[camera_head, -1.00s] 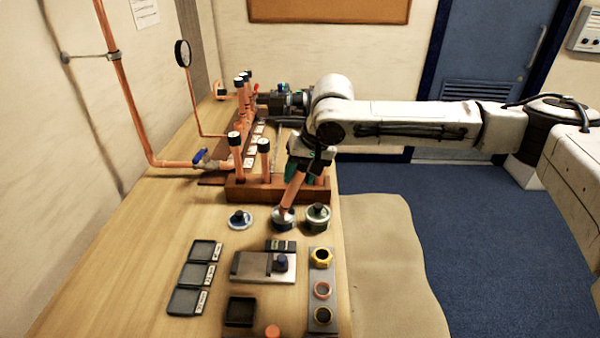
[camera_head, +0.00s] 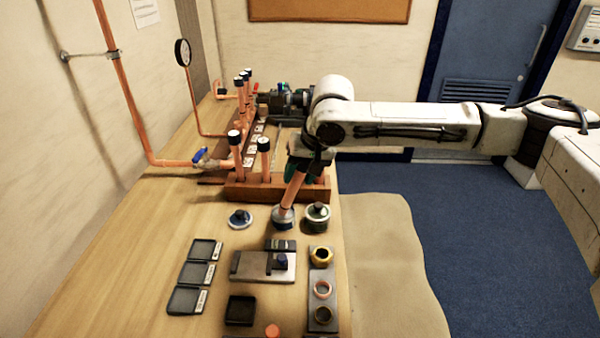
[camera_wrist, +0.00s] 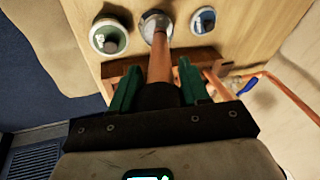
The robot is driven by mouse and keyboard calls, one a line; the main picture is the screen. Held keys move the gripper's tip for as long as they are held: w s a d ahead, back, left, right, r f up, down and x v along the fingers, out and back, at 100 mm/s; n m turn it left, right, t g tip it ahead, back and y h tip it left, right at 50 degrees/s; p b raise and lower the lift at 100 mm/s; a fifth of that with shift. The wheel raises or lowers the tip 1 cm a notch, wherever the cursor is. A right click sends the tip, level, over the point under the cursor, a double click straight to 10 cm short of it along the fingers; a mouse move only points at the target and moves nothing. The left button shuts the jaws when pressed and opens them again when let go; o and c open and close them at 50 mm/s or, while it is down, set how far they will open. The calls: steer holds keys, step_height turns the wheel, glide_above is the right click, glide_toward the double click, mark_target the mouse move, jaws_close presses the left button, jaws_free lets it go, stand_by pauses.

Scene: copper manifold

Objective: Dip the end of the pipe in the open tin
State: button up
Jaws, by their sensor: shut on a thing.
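My gripper (camera_wrist: 160,88) is shut on a copper pipe (camera_wrist: 159,62), its green fingers on either side of it. In the head view the pipe (camera_head: 291,190) slants down from my gripper (camera_head: 303,165). Its lower end is at the mouth of the open tin (camera_head: 283,223), which also shows in the wrist view (camera_wrist: 150,33). The pipe end is hidden there, and I cannot tell how deep it sits. A blue-and-white lid (camera_head: 240,219) with a dark knob lies left of the tin.
A second, green-grey tin (camera_head: 317,217) stands close right of the open tin. A wooden rack (camera_head: 242,190) with upright pipes is behind. Labelled trays (camera_head: 197,276), a clamp block (camera_head: 262,265) and a ring holder (camera_head: 328,275) are in front.

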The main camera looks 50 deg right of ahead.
steer(key=shift+f, duration=0.55)
stand_by(1.7)
steer(key=shift+r+p, duration=3.15)
steer(key=shift+r, duration=0.45)
steer(key=shift+f, duration=0.1)
